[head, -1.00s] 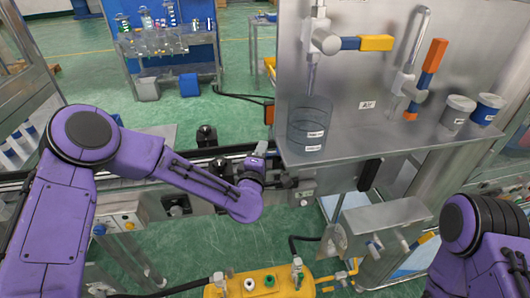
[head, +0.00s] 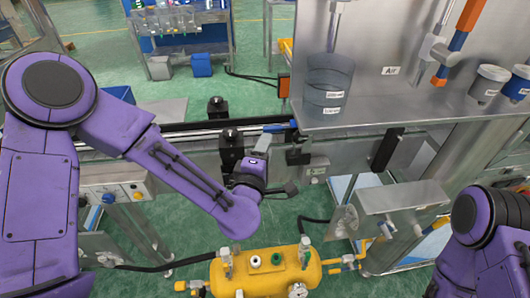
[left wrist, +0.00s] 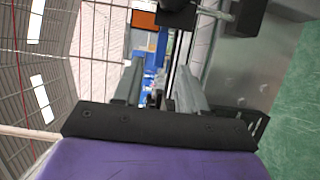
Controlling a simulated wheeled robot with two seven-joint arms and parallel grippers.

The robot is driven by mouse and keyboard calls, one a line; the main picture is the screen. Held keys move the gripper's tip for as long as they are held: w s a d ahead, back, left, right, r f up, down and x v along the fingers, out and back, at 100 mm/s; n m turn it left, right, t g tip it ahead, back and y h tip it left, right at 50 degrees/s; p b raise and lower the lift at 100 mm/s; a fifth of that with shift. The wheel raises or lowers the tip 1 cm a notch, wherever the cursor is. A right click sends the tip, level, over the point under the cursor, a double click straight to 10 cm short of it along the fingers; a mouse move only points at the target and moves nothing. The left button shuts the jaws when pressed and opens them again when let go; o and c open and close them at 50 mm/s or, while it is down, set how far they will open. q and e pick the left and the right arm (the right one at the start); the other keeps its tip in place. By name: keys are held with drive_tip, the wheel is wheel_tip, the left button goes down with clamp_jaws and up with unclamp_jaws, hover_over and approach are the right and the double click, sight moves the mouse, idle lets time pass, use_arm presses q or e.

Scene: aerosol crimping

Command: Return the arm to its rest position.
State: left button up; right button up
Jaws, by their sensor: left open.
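My left arm (head: 182,178) is purple and reaches in from the left in the head view. Its wrist is low, in front of the rail and above the yellow tank. My left gripper (head: 283,189) points to the right, small and partly hidden by the wrist. In the left wrist view its two grey fingers (left wrist: 157,88) stand apart with nothing held between them. My right arm (head: 490,235) shows only at the lower right edge; its gripper is outside the view.
A dark rail (head: 190,130) runs behind my left wrist. A yellow tank (head: 265,272) is below. A steel box (head: 405,205) sits at right. Green floor lies open behind.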

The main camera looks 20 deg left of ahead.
idle(0.4)
use_arm(q)
drive_tip(key=s+a+f+m+g, duration=0.2)
drive_tip(key=s+f+m+g, duration=0.15)
drive_tip(key=f, duration=0.45)
drive_tip(key=s+a+f+m+g, duration=0.2)
drive_tip(key=s+f, duration=0.2)
drive_tip(key=f, duration=0.3)
drive_tip(key=s+a+f+m+g, duration=0.2)
drive_tip(key=s+f+m+g, duration=0.15)
drive_tip(key=f, duration=0.45)
drive_tip(key=s+a+f+g+y, duration=0.1)
drive_tip(key=s+a+f+g, duration=0.1)
drive_tip(key=s, duration=0.4)
drive_tip(key=s+a+f+m+g+y+b, duration=0.1)
drive_tip(key=s+a+f+g, duration=0.1)
drive_tip(key=s+a+f, duration=0.3)
drive_tip(key=s+a+f+m+g+y, duration=0.1)
drive_tip(key=s+a+f, duration=0.3)
drive_tip(key=s, duration=0.5)
drive_tip(key=shift+f+g, duration=0.4)
drive_tip(key=shift+f, duration=0.2)
